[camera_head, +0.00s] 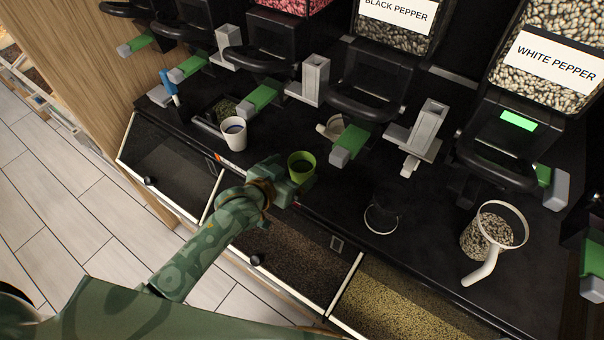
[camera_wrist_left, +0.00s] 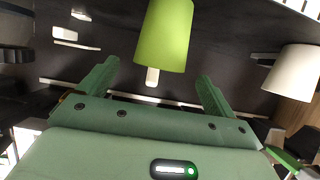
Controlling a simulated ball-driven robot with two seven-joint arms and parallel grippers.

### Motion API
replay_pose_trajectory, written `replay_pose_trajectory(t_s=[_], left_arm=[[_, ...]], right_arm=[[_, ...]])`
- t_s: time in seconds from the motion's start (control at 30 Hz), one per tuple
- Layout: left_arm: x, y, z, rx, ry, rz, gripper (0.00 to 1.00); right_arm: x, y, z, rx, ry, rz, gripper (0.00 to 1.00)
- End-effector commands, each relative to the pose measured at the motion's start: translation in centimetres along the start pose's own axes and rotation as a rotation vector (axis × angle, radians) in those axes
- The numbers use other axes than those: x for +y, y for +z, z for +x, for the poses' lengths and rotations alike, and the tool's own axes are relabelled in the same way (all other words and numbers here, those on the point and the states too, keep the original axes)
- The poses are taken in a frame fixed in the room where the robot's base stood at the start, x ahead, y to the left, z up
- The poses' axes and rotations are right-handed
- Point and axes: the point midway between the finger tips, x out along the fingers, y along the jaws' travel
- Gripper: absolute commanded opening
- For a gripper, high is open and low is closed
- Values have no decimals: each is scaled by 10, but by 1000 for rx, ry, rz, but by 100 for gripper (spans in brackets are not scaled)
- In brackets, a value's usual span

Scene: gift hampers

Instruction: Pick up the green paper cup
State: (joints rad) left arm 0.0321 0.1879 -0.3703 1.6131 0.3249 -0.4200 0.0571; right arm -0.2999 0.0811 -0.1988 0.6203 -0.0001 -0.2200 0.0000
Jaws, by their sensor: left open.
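The green paper cup (camera_head: 302,171) stands upright on the dark counter near its front edge. In the left wrist view the cup (camera_wrist_left: 165,35) is ahead of the fingers, roughly centred between them. My left gripper (camera_head: 288,182) is right beside the cup on its near left side. In the left wrist view the left gripper (camera_wrist_left: 158,72) is open, with a finger toward each side of the cup and nothing clamped. Whether a finger touches the cup cannot be told. My right gripper is not in view.
A white cup (camera_head: 233,137) stands to the left, also in the left wrist view (camera_wrist_left: 295,70). Dispensers with green levers (camera_head: 350,138) overhang the counter behind. A clear scoop cup (camera_head: 492,240) with pepper and a glass ring (camera_head: 381,212) are at right. Glass-topped bins (camera_head: 395,305) line the front.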

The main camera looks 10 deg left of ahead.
Motion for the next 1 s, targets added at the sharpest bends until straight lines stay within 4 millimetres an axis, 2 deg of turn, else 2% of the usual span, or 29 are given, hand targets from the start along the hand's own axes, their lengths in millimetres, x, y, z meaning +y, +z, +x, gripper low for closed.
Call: replay_pose_trajectory(t_s=[0.3, 0.57, 0.6, 0.77, 1.0], left_arm=[[0, 0, 47, 0, 0, -1, 91], [0, -2, 51, 1, 0, 0, 91], [0, -2, 51, 1, -1, 0, 88], [0, -2, 51, 0, -1, 0, 44], [0, -2, 51, 0, -1, 0, 43]], right_arm=[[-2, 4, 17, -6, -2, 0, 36], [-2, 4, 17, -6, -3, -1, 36], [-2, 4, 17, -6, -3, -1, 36], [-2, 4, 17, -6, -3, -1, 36], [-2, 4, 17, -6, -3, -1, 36]])
